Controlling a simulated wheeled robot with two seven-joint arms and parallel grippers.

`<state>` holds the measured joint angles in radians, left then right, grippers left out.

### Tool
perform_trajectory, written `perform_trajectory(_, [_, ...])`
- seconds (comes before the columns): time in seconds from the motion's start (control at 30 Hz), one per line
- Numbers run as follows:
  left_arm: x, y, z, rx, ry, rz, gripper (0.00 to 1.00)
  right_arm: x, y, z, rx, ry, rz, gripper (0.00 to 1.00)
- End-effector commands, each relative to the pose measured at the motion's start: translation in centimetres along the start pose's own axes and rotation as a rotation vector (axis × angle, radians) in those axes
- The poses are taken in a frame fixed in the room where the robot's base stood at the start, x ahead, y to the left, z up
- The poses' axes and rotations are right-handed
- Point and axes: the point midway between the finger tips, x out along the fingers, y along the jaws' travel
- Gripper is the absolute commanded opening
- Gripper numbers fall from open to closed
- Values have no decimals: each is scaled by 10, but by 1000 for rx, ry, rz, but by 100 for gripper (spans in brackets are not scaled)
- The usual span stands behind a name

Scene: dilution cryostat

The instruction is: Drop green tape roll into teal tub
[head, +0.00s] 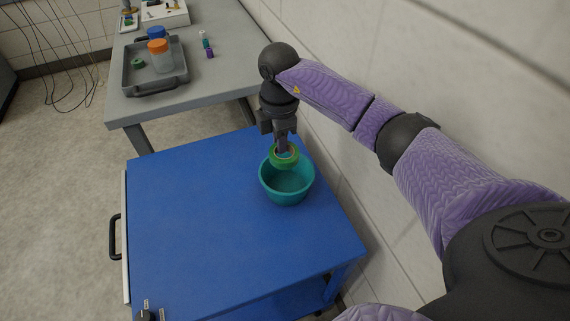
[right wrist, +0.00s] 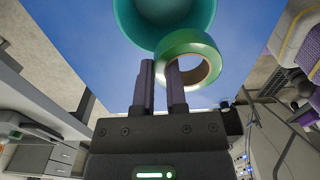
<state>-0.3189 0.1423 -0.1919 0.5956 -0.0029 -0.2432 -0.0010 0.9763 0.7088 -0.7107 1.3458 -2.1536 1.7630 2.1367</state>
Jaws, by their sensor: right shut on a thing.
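The green tape roll (head: 285,157) hangs from my right gripper (head: 284,146), whose fingers are shut on its rim. The teal tub (head: 287,188) stands upright on the blue cart top, and the roll is over the tub's far part in the head view. In the right wrist view the roll (right wrist: 206,46) is at the fingertips (right wrist: 160,75), and part of the tub (right wrist: 165,22) shows at the top. The tub's inside looks empty where I can see it. My left gripper is not in view.
The tub stands on a blue cart (head: 200,230) near the wall at right. A grey table (head: 215,75) behind it carries a grey tray (head: 160,82) with an orange-lidded jar (head: 161,55) and a blue-lidded jar (head: 156,33). The cart's left part is mostly clear.

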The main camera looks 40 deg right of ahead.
Motion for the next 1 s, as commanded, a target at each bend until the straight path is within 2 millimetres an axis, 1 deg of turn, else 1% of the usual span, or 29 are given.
perform_trajectory(0.03, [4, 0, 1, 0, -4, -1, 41, 6, 1, 2, 73, -2, -2, 0])
perform_trajectory(0.1, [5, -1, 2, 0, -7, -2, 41, 9, 2, 5, 159, -4, -2, 0])
perform_trajectory(0.2, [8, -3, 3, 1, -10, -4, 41, 12, 3, 6, 212, -5, -2, 0])
perform_trajectory(0.27, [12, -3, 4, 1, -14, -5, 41, 17, 3, 6, 220, -6, -2, 0])
perform_trajectory(0.37, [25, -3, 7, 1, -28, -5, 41, 30, 3, 6, 218, -6, -4, 0])
perform_trajectory(0.5, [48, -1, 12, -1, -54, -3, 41, 56, 2, 6, 216, -8, -7, 0])
perform_trajectory(0.6, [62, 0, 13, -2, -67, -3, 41, 70, 2, 6, 214, -7, -6, 0])
perform_trajectory(0.7, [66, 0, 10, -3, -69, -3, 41, 73, 2, 6, 214, -6, -4, 0])
perform_trajectory(0.9, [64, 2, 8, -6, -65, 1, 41, 69, 3, 6, 214, -5, -1, 0])
perform_trajectory(0.93, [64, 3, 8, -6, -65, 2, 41, 68, 3, 6, 214, -5, -1, 22])
perform_trajectory(0.97, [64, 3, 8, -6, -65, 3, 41, 68, 3, 6, 214, -5, -1, 28])
perform_trajectory(1.0, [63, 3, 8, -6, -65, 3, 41, 68, 3, 6, 213, -5, -1, 37])
